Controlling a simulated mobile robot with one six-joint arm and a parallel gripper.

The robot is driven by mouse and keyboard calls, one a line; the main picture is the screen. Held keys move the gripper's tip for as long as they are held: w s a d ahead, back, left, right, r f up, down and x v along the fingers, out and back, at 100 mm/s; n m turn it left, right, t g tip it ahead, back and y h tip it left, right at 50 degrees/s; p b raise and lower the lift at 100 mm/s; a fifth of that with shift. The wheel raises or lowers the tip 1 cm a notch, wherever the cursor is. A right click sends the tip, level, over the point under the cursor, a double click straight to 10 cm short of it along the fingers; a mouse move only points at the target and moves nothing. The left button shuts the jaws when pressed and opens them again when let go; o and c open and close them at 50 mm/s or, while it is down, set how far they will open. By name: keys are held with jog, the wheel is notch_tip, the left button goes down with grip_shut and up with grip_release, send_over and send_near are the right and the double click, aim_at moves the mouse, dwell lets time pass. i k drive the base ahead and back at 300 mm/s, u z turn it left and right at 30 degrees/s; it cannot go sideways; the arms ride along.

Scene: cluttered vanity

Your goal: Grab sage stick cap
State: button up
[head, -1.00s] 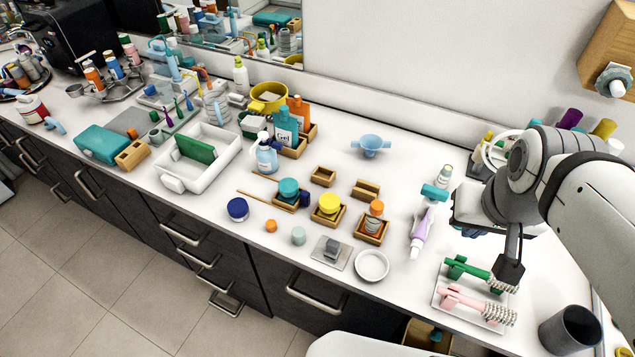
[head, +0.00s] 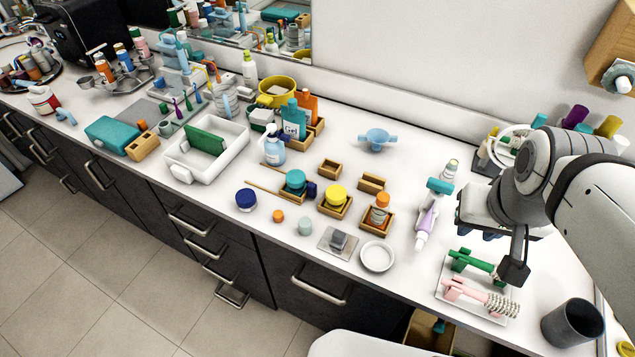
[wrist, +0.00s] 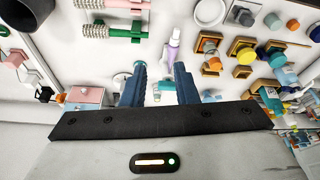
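A small pale grey-green cylinder, the best match for the sage stick cap (head: 304,226), stands on the counter near its front edge in the head view. It is between an orange cap (head: 278,216) and a grey item on a square plate (head: 338,241). In the wrist view the pale cylinder (wrist: 272,21) is at the upper right, away from my fingers. My gripper (head: 478,235) is over the right part of the counter, well to the right of the cylinder. In the wrist view its two blue fingers (wrist: 160,68) are apart with nothing held between them.
A white round dish (head: 377,257), wooden trays with jars (head: 336,199) and a dark blue jar (head: 246,200) surround the cylinder. A purple tube (head: 427,222), a tray of brushes (head: 473,287) and a grey cup (head: 573,325) are near my arm.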

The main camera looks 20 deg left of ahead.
aim_at(304, 224)
jog(key=u, duration=0.15)
jog(key=k, duration=0.45)
jog(key=z, duration=2.75)
jog(key=k, duration=2.15)
jog(key=u, duration=2.1)
jog(key=i, duration=0.9)
